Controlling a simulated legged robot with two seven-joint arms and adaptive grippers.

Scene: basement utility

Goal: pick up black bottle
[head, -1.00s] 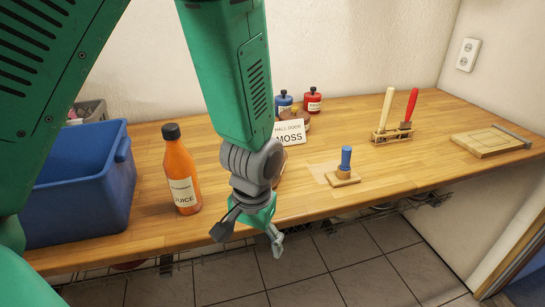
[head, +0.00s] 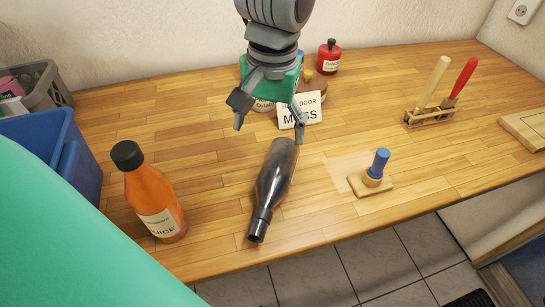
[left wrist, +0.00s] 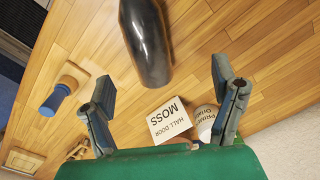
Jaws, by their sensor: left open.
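The black bottle (head: 274,187) lies on its side on the wooden worktop, its neck pointing toward the front edge. My left gripper (head: 270,122) is open and empty above the worktop, just beyond the bottle's base end. In the left wrist view the bottle (left wrist: 147,40) lies ahead of the gripper (left wrist: 168,90), its rounded base nearest to the spread fingers. The bottle's neck is outside that view. My right gripper is not in view.
An orange juice bottle (head: 153,195) stands left of the black bottle, near a blue bin (head: 50,140). A blue-handled stamp (head: 376,170) stands to the right. The front edge is close.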

